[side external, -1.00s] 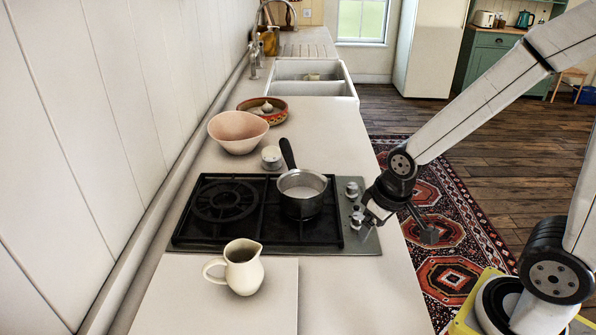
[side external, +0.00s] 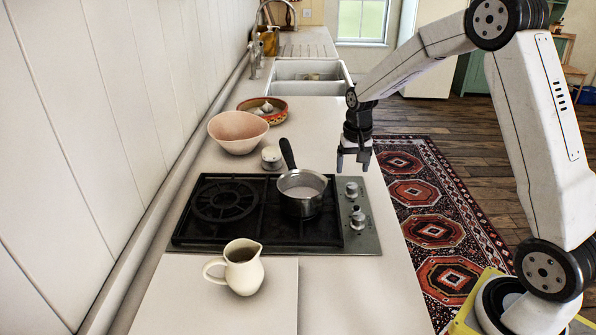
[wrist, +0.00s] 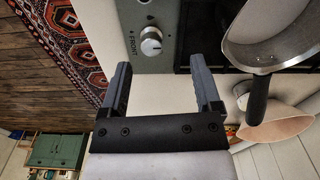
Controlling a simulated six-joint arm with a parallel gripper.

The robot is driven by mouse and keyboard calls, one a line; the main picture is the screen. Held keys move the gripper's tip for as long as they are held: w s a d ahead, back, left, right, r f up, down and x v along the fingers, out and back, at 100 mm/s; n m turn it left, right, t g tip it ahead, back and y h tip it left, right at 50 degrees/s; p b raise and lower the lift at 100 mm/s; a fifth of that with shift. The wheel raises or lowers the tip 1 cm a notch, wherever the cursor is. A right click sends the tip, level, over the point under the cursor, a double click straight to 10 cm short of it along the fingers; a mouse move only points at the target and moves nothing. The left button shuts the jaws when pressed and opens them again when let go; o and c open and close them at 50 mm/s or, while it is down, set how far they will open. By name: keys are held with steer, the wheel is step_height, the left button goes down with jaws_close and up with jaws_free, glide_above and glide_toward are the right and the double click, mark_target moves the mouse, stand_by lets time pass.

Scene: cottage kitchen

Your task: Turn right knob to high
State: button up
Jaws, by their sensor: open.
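Two silver knobs sit on the steel strip at the hob's right edge in the side view: a far knob (side external: 352,188) and a near knob (side external: 357,213). In the wrist view the far knob (wrist: 151,40) shows whole beside the word "FRONT"; a bit of the other shows at the top edge. I cannot tell which knob is the right one or read their settings. My gripper (side external: 353,163) hangs pointing down, just beyond the far knob and apart from it. In the wrist view my gripper (wrist: 162,72) is open, with nothing between its fingers.
A saucepan (side external: 302,191) stands on the hob (side external: 223,200), left of the knobs, its handle pointing away. A white canister (side external: 271,158), pink bowl (side external: 238,131) and patterned dish (side external: 262,110) stand beyond. A cream jug (side external: 242,267) stands in front. The counter's right side is clear.

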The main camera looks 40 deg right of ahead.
mark_target(352, 185)
steer(key=shift+w+d+f+m, duration=0.1)
steer(key=shift+w+d+m, duration=0.3)
steer(key=shift+d, duration=0.45)
steer(key=shift+w+d+f+m, duration=0.1)
steer(key=shift+w+d+m, duration=0.3)
steer(key=shift+d, duration=0.45)
steer(key=shift+f, duration=0.15)
steer(key=shift+f, duration=3.75)
jaws_close()
